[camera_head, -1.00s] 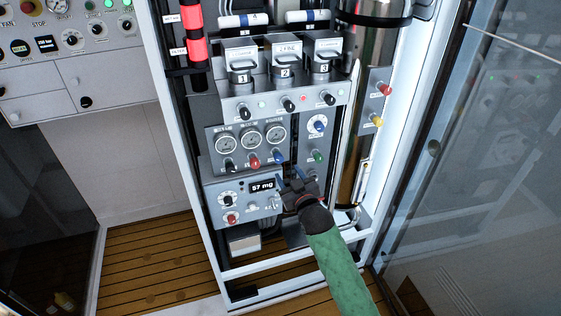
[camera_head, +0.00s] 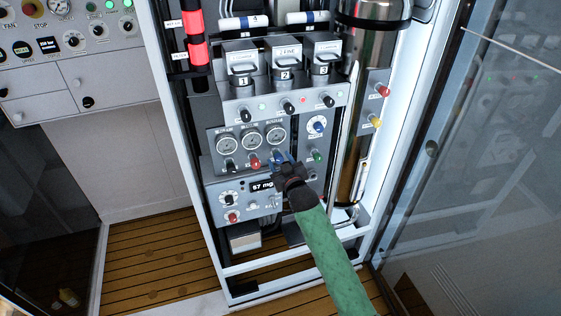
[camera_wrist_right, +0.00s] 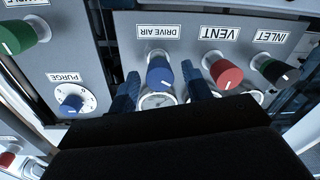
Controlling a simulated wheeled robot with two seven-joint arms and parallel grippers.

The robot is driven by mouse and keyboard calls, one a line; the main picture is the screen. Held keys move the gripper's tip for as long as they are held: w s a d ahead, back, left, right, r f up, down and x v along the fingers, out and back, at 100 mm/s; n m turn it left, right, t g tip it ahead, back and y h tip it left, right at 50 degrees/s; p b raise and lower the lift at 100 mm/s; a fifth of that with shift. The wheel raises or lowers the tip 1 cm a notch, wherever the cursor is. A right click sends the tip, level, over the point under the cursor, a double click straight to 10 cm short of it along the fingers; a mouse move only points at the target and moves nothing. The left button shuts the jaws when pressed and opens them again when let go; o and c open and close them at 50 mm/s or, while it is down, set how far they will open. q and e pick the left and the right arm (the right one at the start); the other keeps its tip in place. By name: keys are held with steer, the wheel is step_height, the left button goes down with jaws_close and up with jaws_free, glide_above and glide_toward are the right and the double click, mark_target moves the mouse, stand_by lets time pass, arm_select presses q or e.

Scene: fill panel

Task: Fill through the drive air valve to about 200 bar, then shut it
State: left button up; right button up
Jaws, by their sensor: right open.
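The blue drive air valve knob (camera_wrist_right: 158,72) sits under its DRIVE AIR label in the right wrist view, which shows the panel upside down. My right gripper (camera_wrist_right: 160,90) is open, with one blue finger on each side of that knob; I cannot tell if either finger touches it. In the head view my right gripper (camera_head: 283,160) covers part of the blue knob, just below the rightmost of three round gauges (camera_head: 275,138). The gauge needles are too small to read. My left gripper is not in view.
The red VENT knob (camera_wrist_right: 224,72) is close beside one finger, with the black INLET knob (camera_wrist_right: 275,70) beyond it. The blue PURGE knob (camera_wrist_right: 72,103) and a green knob (camera_head: 317,156) are on the other side. A display (camera_head: 262,186) sits below. A glass door (camera_head: 470,170) stands at the right.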

steer(key=c, duration=1)
steer(key=shift+o, duration=0.2)
steer(key=shift+n, duration=0.4)
steer(key=n, duration=0.4)
steer(key=shift+r+n, duration=0.1)
steer(key=shift+n, duration=0.2)
steer(key=n, duration=0.3)
steer(key=shift+p, duration=0.3)
steer(key=shift+n, duration=0.8)
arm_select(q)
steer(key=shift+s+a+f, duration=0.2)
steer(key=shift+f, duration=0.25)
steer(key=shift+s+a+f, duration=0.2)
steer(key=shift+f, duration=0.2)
arm_select(e)
steer(key=shift+n+h, duration=0.3)
steer(key=shift+n, duration=0.4)
